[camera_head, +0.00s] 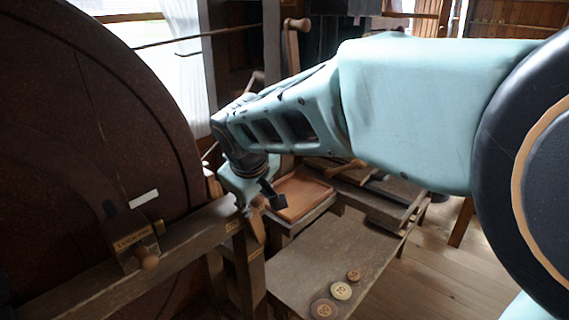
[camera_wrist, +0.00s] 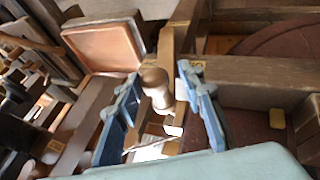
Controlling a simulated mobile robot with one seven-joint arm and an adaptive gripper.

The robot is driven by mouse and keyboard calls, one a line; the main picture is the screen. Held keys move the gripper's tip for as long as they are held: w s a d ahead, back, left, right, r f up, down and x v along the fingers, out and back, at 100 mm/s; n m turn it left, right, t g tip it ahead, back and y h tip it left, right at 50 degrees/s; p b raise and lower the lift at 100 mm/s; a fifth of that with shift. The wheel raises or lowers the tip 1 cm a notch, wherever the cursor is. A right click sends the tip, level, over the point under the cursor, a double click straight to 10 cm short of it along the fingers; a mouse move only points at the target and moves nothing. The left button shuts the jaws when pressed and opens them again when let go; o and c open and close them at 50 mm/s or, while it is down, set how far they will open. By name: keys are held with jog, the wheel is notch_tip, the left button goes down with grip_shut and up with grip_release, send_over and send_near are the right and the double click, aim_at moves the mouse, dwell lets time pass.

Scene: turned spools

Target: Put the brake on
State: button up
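A turned wooden handle (camera_wrist: 157,88) stands between my gripper's fingers in the wrist view. In the head view it appears as a small wooden piece (camera_head: 258,222) below my gripper, by the end of a wooden beam (camera_head: 185,238). My gripper (camera_wrist: 161,76) is open, its two blue fingers on either side of the handle; whether either touches it I cannot tell. In the head view my gripper (camera_head: 262,190) partly hides the handle's upper part. No part is clearly marked as the brake; small labels on the beam are too small to read.
A big dark wheel (camera_head: 85,120) fills the left. A labelled block with a wooden knob (camera_head: 148,260) sits on the beam before it. A bench (camera_head: 320,255) carries several round discs (camera_head: 341,290). A leather-topped tray (camera_head: 300,190) lies behind. Wooden floor (camera_head: 440,270) is clear at right.

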jog(key=o, duration=0.3)
jog(key=shift+s+a+f, duration=0.25)
jog(key=shift+s+f, duration=0.1)
jog(key=shift+f, duration=0.05)
jog(key=shift+w+d+r, duration=0.15)
jog(key=shift+w+r, duration=0.1)
jog(key=shift+r, duration=0.1)
notch_tip(320, 180, up, 10)
dwell(0.5)
